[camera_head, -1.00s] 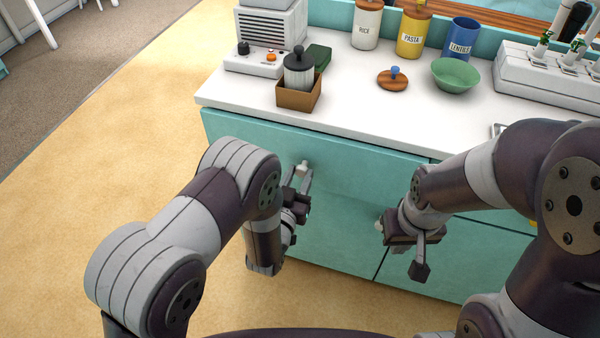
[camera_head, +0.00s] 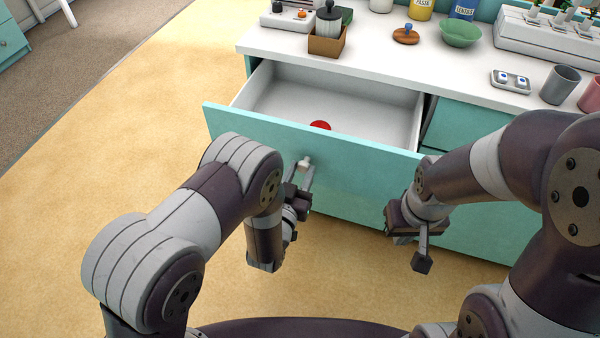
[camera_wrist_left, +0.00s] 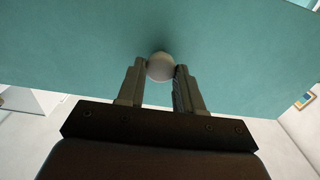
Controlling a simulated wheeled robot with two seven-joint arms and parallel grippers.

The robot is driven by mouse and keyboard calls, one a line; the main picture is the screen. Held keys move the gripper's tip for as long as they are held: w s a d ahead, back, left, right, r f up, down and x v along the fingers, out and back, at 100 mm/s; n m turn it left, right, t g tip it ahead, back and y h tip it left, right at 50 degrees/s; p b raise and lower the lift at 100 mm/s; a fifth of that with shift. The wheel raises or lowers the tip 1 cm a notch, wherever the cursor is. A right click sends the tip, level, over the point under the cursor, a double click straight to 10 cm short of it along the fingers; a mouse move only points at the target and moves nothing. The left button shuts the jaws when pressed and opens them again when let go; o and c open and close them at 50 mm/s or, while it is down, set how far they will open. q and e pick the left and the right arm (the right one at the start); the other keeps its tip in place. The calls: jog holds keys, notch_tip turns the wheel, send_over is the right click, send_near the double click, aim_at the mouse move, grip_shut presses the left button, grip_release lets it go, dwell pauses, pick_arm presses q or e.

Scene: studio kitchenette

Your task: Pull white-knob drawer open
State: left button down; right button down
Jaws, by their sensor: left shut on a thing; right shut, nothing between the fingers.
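The teal drawer (camera_head: 345,160) stands pulled out from the counter, its white interior showing. A red round thing (camera_head: 320,126) lies inside against the front panel, partly hidden by it. The white knob (camera_head: 305,162) is on the drawer front. My left gripper (camera_head: 303,177) is shut on the knob. The left wrist view shows the knob (camera_wrist_left: 160,67) between the two fingertips (camera_wrist_left: 160,72), with the teal front behind it. My right gripper (camera_head: 420,258) is shut and empty, in front of the cabinet to the right of the knob.
The white countertop (camera_head: 380,62) holds a brown box (camera_head: 327,42) with a jar, a green bowl (camera_head: 460,33), a grey cup (camera_head: 560,84) and a small tray (camera_head: 511,80). Another teal drawer front (camera_head: 470,130) is closed at the right. The floor at left is clear.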

pick_arm(q)
jog(key=shift+s+a, duration=0.1)
jog(key=shift+s, duration=0.15)
jog(key=c, duration=0.8)
grip_release()
jog(key=shift+o, duration=0.2)
jog(key=v, duration=0.7)
jog(key=shift+s+p, duration=0.2)
jog(key=shift+p, duration=0.2)
